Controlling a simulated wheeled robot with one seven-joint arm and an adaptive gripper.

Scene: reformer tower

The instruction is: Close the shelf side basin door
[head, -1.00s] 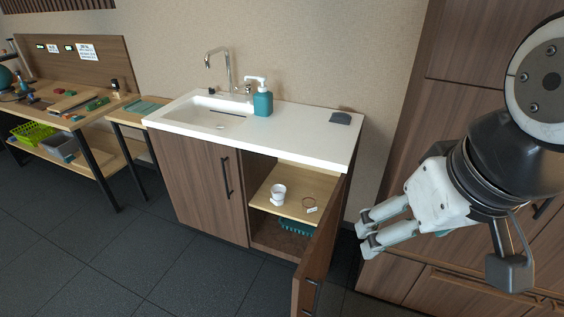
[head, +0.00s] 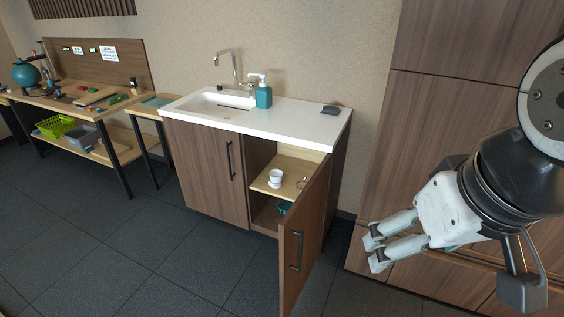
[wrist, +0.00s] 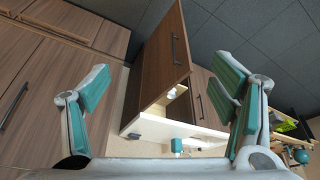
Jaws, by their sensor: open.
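The shelf side basin door (head: 304,240) is a brown wood panel with a dark bar handle (head: 296,250). It stands swung open from the right side of the basin cabinet (head: 205,172), baring a shelf. The left cabinet door is shut. My gripper (head: 374,251) is open and empty, to the right of the open door and apart from it. In the wrist view, the door (wrist: 166,60) shows between the spread teal-padded fingers, some distance beyond them, with its handle at its right side.
A white cup (head: 276,178) and a small ring-like item stand on the cabinet shelf (head: 290,163). A teal soap bottle (head: 264,95) stands on the white basin top (head: 290,122). Tall wood cabinets (head: 420,110) rise behind my arm. Dark floor in front is clear.

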